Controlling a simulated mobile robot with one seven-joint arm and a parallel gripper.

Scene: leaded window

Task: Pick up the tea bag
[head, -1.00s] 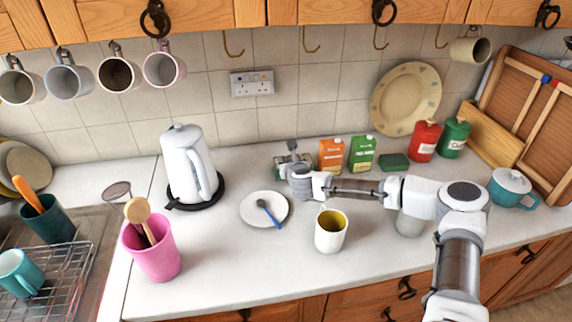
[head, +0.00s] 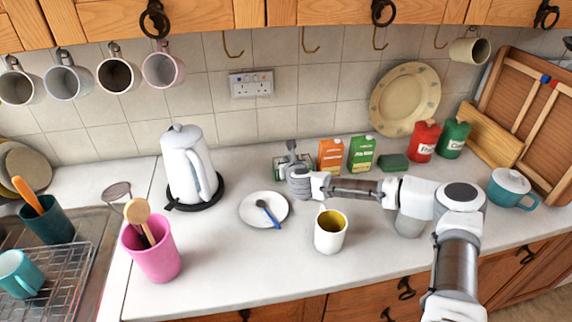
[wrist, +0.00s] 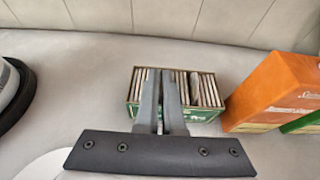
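A small green box (wrist: 197,113) holds a row of upright tea bags (wrist: 207,88), seen in the wrist view. My gripper (wrist: 161,78) is at the middle of this row, its two grey fingers close together with only a thin pale strip between them. They look shut on one tea bag, mostly hidden by the fingers. In the head view the box (head: 280,168) stands on the counter left of the orange carton, partly behind my gripper (head: 291,147).
The orange (head: 331,156) and green (head: 361,154) cartons stand close on the right. A white saucer (head: 250,207) with a blue-handled spoon, a kettle (head: 187,165) and a white mug (head: 329,240) are nearby.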

